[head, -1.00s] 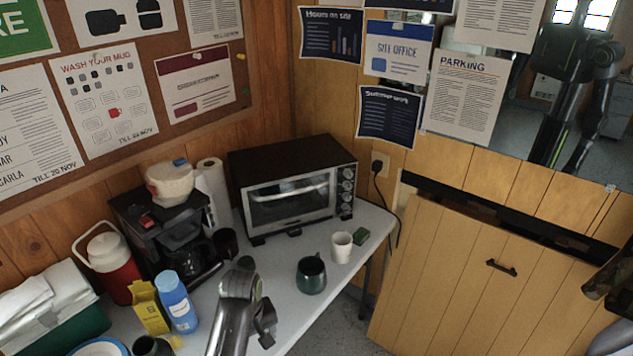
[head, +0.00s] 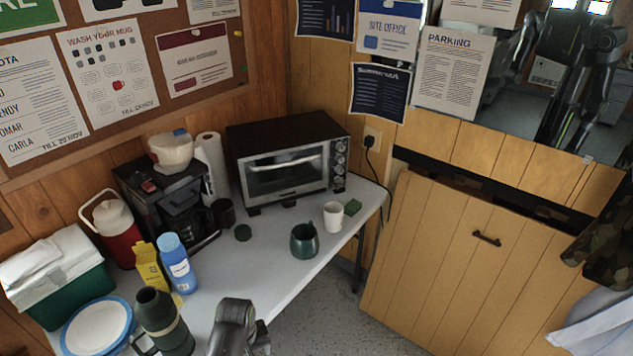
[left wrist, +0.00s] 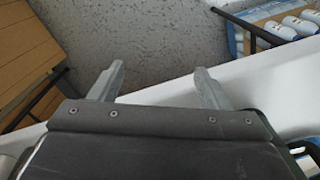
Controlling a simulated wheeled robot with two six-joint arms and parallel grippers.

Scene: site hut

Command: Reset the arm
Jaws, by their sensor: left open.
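My left arm comes in at the bottom of the head view, with the left gripper (head: 240,350) low at the front edge of the white table (head: 270,277). In the left wrist view the two fingers of the left gripper (left wrist: 160,85) stand apart with nothing between them. The table edge and the speckled floor (left wrist: 150,40) lie beyond the fingertips. My right gripper does not show in either view.
On the table stand a toaster oven (head: 285,165), coffee maker (head: 165,200), green mug (head: 304,241), white mug (head: 333,216), blue bottle (head: 178,265), dark green flask (head: 163,322) and red jug (head: 112,232). A wooden cupboard (head: 450,270) stands right; floor between is clear.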

